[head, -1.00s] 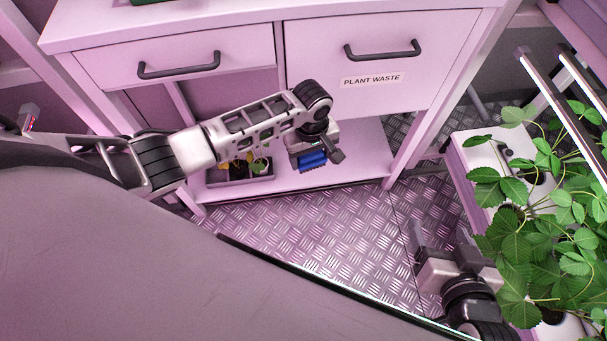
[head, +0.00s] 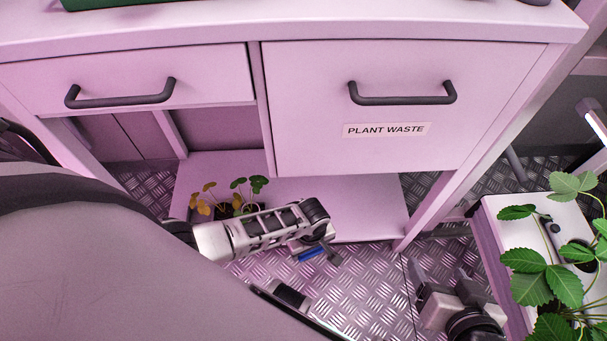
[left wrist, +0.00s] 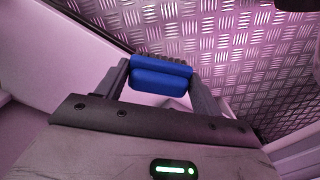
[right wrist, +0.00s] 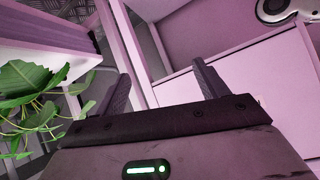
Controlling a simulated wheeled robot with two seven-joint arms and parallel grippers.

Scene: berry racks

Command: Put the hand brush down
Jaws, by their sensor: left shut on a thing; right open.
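The hand brush (head: 312,254) shows as a small blue piece at my left gripper (head: 322,250) in the head view, in front of the cabinet's lower shelf. In the left wrist view the blue brush (left wrist: 161,73) sits between both fingers of my left gripper (left wrist: 161,80), with a dark bristle edge on its far side and metal floor beyond. The left gripper is shut on it. My right gripper (head: 462,285) is open and empty at the lower right of the head view. Its spread fingers also show in the right wrist view (right wrist: 165,90).
The pink cabinet has a drawer marked PLANT WASTE (head: 386,130) and a low shelf (head: 365,205). Young plants (head: 235,192) stand on the shelf's left part. A white planter (head: 520,235) with leafy plants stands at the right. Patterned metal floor (head: 375,275) lies in front of the shelf.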

